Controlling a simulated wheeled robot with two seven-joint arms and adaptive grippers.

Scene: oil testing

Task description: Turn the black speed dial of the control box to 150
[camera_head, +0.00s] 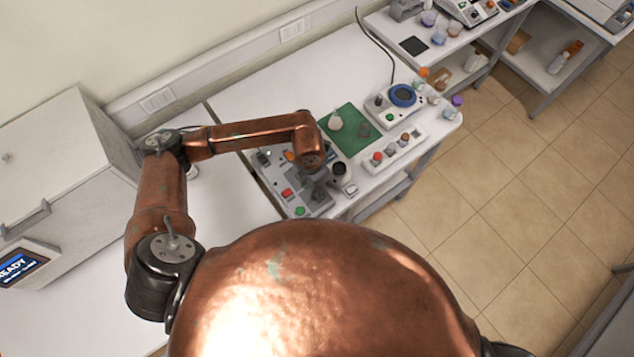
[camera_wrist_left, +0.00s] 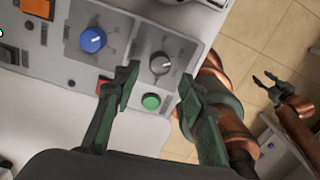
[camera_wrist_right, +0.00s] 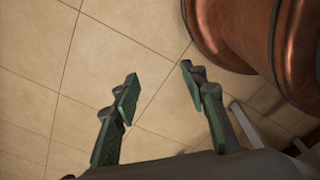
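The control box (camera_head: 268,159) lies on the white bench, partly hidden by my left arm in the head view. In the left wrist view its grey panel (camera_wrist_left: 128,54) shows a black dial (camera_wrist_left: 160,63) with a light pointer mark, a blue dial (camera_wrist_left: 93,40), a green button (camera_wrist_left: 151,102) and a red button partly behind a finger. The scale numbers are too small to read. My left gripper (camera_wrist_left: 158,82) is open, its fingers on either side of the black dial's line of view; I cannot tell whether they touch it. My right gripper (camera_wrist_right: 160,72) is open and empty above the floor.
A green mat (camera_head: 358,143) and a device with a blue ring (camera_head: 402,95) lie beyond the control box. A dark-topped container (camera_head: 339,170) stands close to its right side. A large white machine (camera_head: 62,175) stands at the left. Tiled floor is open at the right.

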